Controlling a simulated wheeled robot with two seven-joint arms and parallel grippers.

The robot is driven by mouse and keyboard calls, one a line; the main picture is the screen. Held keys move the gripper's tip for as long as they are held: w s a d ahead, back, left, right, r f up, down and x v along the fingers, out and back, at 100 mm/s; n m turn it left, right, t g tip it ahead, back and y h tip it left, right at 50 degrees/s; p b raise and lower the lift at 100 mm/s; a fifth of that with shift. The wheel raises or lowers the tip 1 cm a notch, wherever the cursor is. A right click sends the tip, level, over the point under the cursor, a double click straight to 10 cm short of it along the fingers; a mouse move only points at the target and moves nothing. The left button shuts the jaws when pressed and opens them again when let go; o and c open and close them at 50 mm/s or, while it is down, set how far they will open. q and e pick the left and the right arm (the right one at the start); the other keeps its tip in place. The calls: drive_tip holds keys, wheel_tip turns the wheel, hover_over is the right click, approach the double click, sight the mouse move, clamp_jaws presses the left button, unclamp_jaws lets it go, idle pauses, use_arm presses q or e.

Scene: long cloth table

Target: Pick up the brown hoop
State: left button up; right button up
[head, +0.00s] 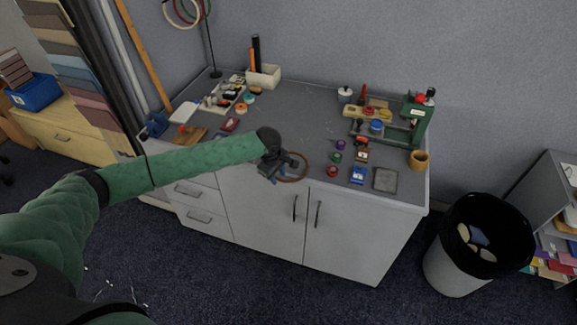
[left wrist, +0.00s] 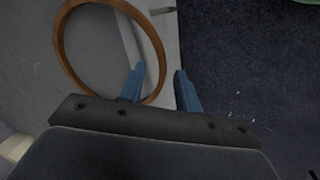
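The brown hoop (head: 306,171) is a thin ring at the front edge of the grey table, partly hidden by my left gripper in the head view. My left gripper (head: 287,172) is at the hoop's left side. In the left wrist view the hoop (left wrist: 70,62) fills the upper left. The two blue fingers of the left gripper (left wrist: 161,88) stand apart there. One stretch of the hoop's rim shows between them, close to the left finger; I cannot tell whether they touch. My right gripper is not in view.
The grey table (head: 290,115) has white cabinet doors below its front edge. Small coloured spools, a blue item (head: 357,175) and a grey plate (head: 385,179) lie to the right of the hoop. A green machine (head: 415,120) stands behind them. A bin (head: 460,262) stands on the floor at right.

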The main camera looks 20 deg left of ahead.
use_arm(q)
drive_tip(key=shift+f, duration=0.1)
idle(0.4)
clamp_jaws()
